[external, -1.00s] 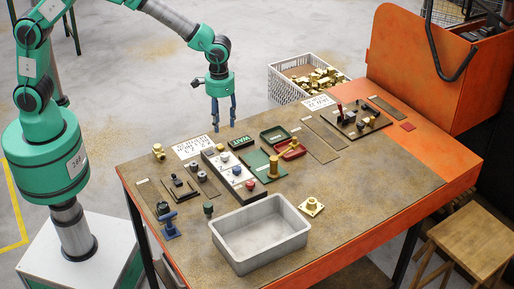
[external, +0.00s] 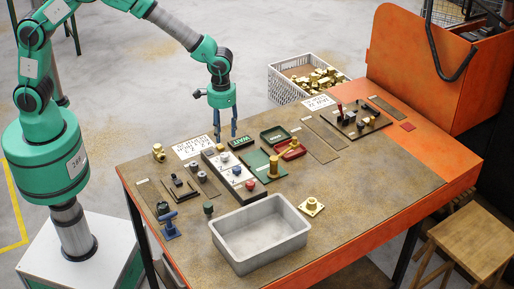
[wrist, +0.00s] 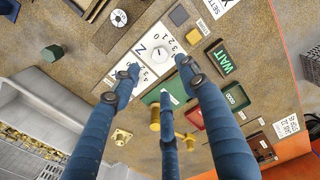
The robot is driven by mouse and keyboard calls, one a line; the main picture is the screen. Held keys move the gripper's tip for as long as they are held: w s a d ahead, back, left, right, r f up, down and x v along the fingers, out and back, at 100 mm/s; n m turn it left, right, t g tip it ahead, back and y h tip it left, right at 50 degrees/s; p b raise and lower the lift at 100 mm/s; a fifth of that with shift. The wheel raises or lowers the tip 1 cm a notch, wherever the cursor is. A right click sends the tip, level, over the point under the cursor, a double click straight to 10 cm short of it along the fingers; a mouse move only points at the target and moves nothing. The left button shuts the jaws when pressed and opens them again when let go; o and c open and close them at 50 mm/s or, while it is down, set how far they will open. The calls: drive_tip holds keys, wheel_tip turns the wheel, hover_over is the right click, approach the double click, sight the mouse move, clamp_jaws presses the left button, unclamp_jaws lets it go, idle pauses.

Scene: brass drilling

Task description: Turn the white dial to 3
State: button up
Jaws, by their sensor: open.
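The white dial (wrist: 160,51) is a round knob on a white panel with printed digits around it. It shows small near the far end of the panel in the external view (external: 224,157). Its setting is too small to read for sure. My gripper (external: 234,134) hangs with its fingers pointing down above the far side of the table, near the WAIT sign. In the wrist view my gripper (wrist: 160,79) has its blue fingers spread and nothing between them. The dial appears just beyond the fingertips, apart from them.
The panel carries other knobs, one red (external: 250,185). Close by are the WAIT sign (external: 239,142), a green tray (external: 274,135), a red tray (external: 291,149) and a brass post (external: 274,166). A grey bin (external: 261,246) stands in front. Table to the right front is clear.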

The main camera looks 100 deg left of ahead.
sight(226, 154)
wheel_tip(226, 154, down, 10)
drive_tip(key=shift+r+b, duration=0.1)
drive_tip(key=shift+b, duration=0.3)
clamp_jaws()
